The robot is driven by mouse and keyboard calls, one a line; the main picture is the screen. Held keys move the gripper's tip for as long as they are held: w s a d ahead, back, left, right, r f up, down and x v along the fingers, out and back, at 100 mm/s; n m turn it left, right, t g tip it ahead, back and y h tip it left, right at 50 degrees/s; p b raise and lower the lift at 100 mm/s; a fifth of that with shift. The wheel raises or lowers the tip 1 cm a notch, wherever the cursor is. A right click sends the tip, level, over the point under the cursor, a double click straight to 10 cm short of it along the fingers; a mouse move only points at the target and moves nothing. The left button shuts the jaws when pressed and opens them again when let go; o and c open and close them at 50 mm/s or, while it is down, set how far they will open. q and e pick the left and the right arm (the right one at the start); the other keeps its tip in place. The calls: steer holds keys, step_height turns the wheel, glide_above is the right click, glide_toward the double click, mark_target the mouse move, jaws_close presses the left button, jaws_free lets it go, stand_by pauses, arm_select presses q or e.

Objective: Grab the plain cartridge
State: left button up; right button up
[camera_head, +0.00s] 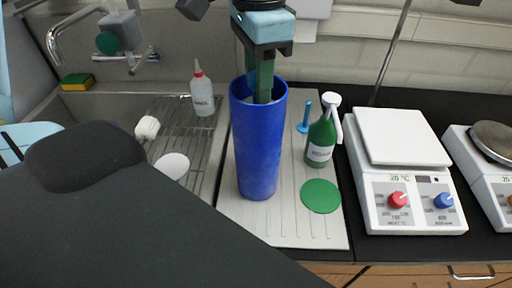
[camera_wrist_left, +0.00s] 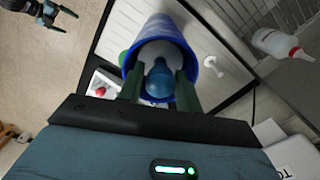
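A tall blue cylindrical container (camera_head: 257,150) stands upright on the grey ribbed drainboard. A blue round-ended object (camera_wrist_left: 159,80) shows inside its mouth in the left wrist view; I cannot tell whether it is the plain cartridge. My left gripper (camera_head: 259,100) points down with its green fingertips inside the container's mouth. In the left wrist view its two fingers (camera_wrist_left: 159,90) stand apart, one on each side of the blue object. Most of that object is hidden by the container wall. My right gripper (camera_wrist_left: 68,20) shows small at the top left of the left wrist view, its fingers apart and empty.
A green spray bottle (camera_head: 321,138), a green disc (camera_head: 321,196) and a small blue stand (camera_head: 304,122) are right of the container. A white hotplate (camera_head: 402,140) stands further right. The sink at left holds a wire rack (camera_head: 180,128) and a white bottle (camera_head: 203,100).

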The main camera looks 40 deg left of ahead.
arm_select(q)
steer(key=shift+f, duration=0.9)
jaws_close()
steer(key=shift+r, duration=0.1)
